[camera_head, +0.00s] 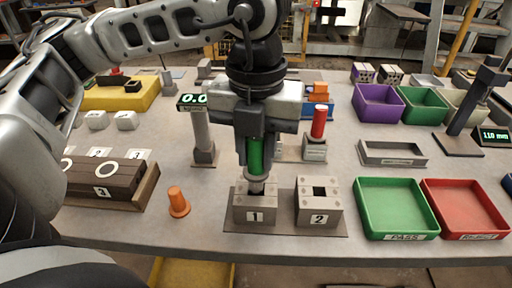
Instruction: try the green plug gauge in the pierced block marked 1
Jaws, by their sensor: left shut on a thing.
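The green plug gauge (255,155) has a green handle and a grey metal lower end. My left gripper (255,150) is shut on its handle and holds it upright over the block marked 1. The pierced block marked 1 (255,215) is a grey-brown cube on a dark base plate. The gauge's metal end is at the block's top opening; I cannot tell how deep it sits. The pierced block marked 2 (319,217) stands just to the right, with a dark square opening. My right gripper is not in view.
A red-handled gauge (319,122) stands behind block 2. A green PASS tray (396,236) and a red tray (440,214) lie to the right. A brown box marked 3 (125,192) is at left.

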